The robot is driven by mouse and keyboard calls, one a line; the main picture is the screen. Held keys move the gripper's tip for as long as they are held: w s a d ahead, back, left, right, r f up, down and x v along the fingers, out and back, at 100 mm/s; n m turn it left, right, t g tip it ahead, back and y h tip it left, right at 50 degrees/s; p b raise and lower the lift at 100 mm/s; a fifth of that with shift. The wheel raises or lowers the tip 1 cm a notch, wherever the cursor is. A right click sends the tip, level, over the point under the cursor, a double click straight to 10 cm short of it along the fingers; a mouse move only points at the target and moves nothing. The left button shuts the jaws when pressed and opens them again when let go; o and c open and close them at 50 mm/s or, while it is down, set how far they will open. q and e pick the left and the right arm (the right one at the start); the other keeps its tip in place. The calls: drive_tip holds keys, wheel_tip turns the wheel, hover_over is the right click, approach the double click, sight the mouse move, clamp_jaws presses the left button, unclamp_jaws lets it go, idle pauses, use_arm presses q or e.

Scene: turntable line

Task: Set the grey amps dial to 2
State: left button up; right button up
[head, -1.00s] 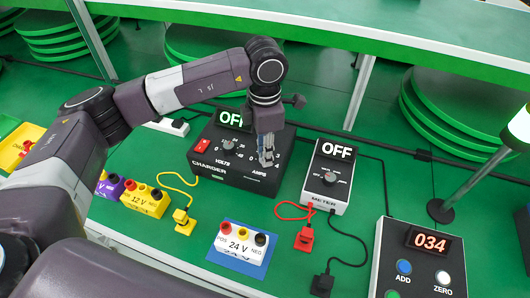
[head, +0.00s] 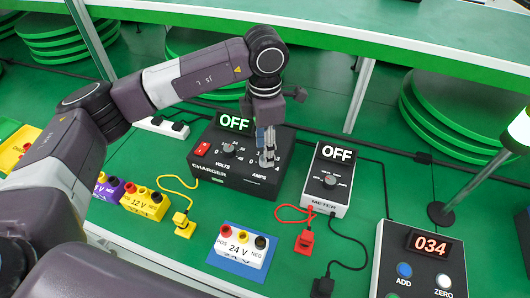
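The black charger (head: 234,178) stands on the green table, its display reading OFF. Its grey volts dial (head: 229,148) shows at the left of the panel, with a red switch (head: 201,149) beside it. My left gripper (head: 267,163) points down over the right part of the panel, just above the AMPS label. The grey amps dial is hidden behind its fingers, so I cannot tell its setting or whether the fingers touch it. The fingers look close together, but the gap between them is not clear. My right gripper is not in view.
A meter (head: 328,179) reading OFF stands right of the charger. A 24 V block (head: 240,247) on a blue mat, a 12 V block (head: 145,202) and yellow (head: 184,224) and red plugs (head: 304,242) lie in front. A counter box (head: 420,270) and lamp are at right.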

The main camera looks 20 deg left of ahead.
use_arm(q)
wheel_tip(320, 180, up, 9)
drive_tip(key=shift+r, duration=0.2)
drive_tip(key=shift+r, duration=0.1)
idle(0.4)
